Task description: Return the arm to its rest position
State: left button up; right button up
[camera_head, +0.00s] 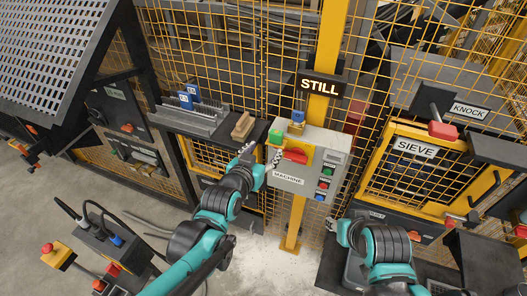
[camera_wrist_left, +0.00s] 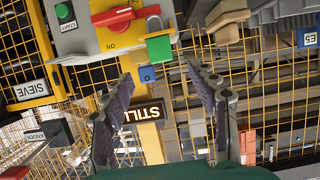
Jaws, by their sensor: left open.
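My left arm (camera_head: 217,202) reaches up toward the front of the grey machine box (camera_head: 323,150). My left gripper (camera_head: 263,156) is at the box's left edge, beside the red handle (camera_head: 295,156) and the green block (camera_head: 276,137). In the left wrist view, the left gripper (camera_wrist_left: 158,78) is open, its two fingers wide apart with nothing held between them. The red handle (camera_wrist_left: 118,16) and green block (camera_wrist_left: 159,48) are beyond the fingertips. My right arm (camera_head: 388,243) is at the lower right; its gripper fingers do not show.
A blue padlock-like piece (camera_head: 298,116) sits on top of the box. A wooden block (camera_head: 243,126) and a rack (camera_head: 188,117) stand on the ledge to the left. Yellow mesh fencing (camera_head: 225,60) rises behind. The sieve cage (camera_head: 415,180) is right. Floor (camera_head: 255,262) shows below the box.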

dwell(0.4)
pick_arm(q)
jog(key=s+a+f+n+g+y+b, duration=0.3)
jog(key=s+a+f+g+b, duration=0.3)
jog(key=s+a+f+b, duration=0.5)
jog(key=s+a+f+y, duration=0.1)
jog(key=s+a+f, duration=0.2)
jog(key=s+f, duration=0.3)
jog(key=shift+s+a+f+n, duration=0.2)
jog(key=shift+s+f+n, duration=0.1)
jog(key=shift+f, duration=0.1)
